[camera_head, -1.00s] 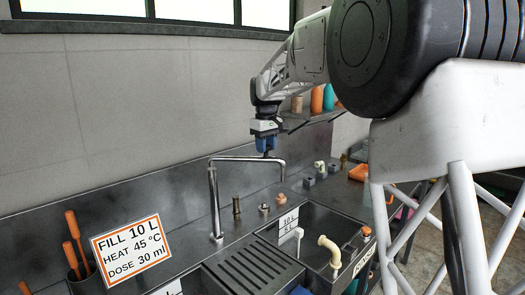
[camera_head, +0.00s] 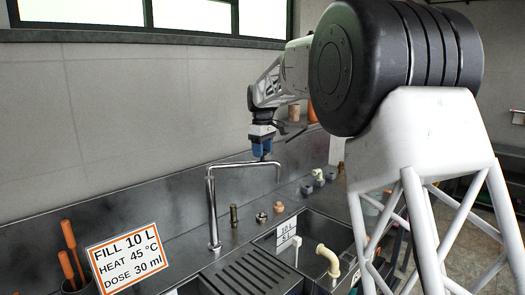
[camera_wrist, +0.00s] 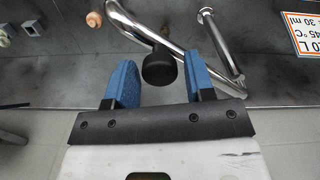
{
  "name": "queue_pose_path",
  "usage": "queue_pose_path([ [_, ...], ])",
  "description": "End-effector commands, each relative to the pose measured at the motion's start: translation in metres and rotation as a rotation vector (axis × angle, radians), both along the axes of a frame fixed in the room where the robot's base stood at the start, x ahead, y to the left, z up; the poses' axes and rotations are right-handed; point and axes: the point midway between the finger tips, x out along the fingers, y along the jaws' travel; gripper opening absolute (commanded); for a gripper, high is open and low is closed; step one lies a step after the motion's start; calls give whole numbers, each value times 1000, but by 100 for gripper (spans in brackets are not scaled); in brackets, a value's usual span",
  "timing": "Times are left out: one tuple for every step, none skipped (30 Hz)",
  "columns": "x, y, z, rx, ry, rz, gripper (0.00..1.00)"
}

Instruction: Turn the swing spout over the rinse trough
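The chrome swing spout (camera_head: 213,210) has an upright riser and a horizontal arm that reaches right to a short down-turned end (camera_head: 279,172). It also shows in the wrist view as a bent tube (camera_wrist: 195,58). My gripper (camera_head: 262,157) is at the horizontal arm, between riser and outlet. In the wrist view its blue fingers (camera_wrist: 162,80) stand apart on either side of a black round knob (camera_wrist: 158,67) at the spout, with gaps visible beside it. A basin (camera_head: 317,232) with a white 10 L / 5 L level plate lies to the right; I cannot tell which basin is the rinse trough.
A ribbed drainboard (camera_head: 250,273) lies in front of the spout. A cream bent pipe (camera_head: 329,258) stands at the right basin. Small fittings (camera_head: 234,215) stand behind it. A FILL 10 L sign (camera_head: 128,262) and orange-handled tools (camera_head: 70,245) are at left.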

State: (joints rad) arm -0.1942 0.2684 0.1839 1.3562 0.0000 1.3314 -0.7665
Motion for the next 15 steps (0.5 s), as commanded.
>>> queue_pose_path([
  [0,0,0,0,0,0,57],
  [0,0,-1,0,0,0,60],
  [0,0,-1,0,1,0,60],
  [0,0,-1,0,1,0,60],
  [0,0,-1,0,1,0,60],
  [0,0,-1,0,1,0,60],
  [0,0,-1,0,1,0,60],
  [0,0,-1,0,1,0,60],
  [0,0,-1,0,1,-1,60],
  [0,0,-1,0,1,-1,60],
  [0,0,-1,0,1,-1,60],
  [0,0,0,0,1,-1,60],
  [0,0,1,0,1,-1,60],
  [0,0,2,0,1,-1,60],
  [0,0,4,0,0,-1,60],
])
